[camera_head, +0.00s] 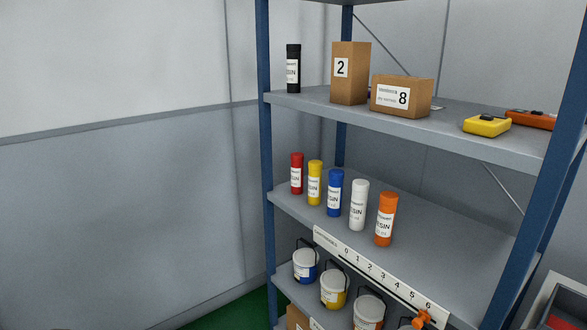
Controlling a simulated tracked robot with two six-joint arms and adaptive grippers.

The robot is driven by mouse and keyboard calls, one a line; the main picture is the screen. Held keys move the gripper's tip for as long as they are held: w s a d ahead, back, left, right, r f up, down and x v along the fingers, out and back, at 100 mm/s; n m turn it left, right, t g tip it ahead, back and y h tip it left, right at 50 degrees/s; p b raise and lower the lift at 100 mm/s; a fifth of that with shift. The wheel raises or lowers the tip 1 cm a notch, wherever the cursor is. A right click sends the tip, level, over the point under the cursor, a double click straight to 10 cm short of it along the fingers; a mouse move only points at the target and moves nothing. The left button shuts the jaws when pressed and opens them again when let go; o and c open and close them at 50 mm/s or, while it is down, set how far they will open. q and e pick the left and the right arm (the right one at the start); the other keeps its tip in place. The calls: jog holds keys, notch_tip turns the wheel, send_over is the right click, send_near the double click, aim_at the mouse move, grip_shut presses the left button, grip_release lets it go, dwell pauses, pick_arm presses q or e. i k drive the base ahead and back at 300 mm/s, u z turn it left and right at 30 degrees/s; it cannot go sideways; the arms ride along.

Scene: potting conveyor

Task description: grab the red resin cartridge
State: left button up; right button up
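The red resin cartridge (297,174) stands upright on the middle shelf, at the left end of a row of resin cartridges. It has a white label, and its left side is close to the blue front-left post. A yellow cartridge (315,184) stands just to its right, then a blue one (335,193), a white one (358,206) and an orange one (385,220). Neither of my grippers shows in this view.
The blue-posted rack has a grey middle shelf (447,230), bare on its right. The upper shelf (470,147) holds a black cartridge (293,69), two boxes and two devices. Paint buckets (305,267) stand below. A numbered strip (375,268) lines the shelf front.

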aim_at(296, 159)
jog(key=z, duration=0.2)
jog(key=k, duration=0.75)
jog(key=u, duration=0.25)
jog(key=i, duration=0.85)
jog(key=z, duration=0.15)
jog(key=k, duration=1.25)
jog(key=u, duration=0.35)
jog(key=i, duration=0.65)
jog(key=u, duration=0.85)
jog(key=i, duration=1.35)
jog(key=u, duration=0.05)
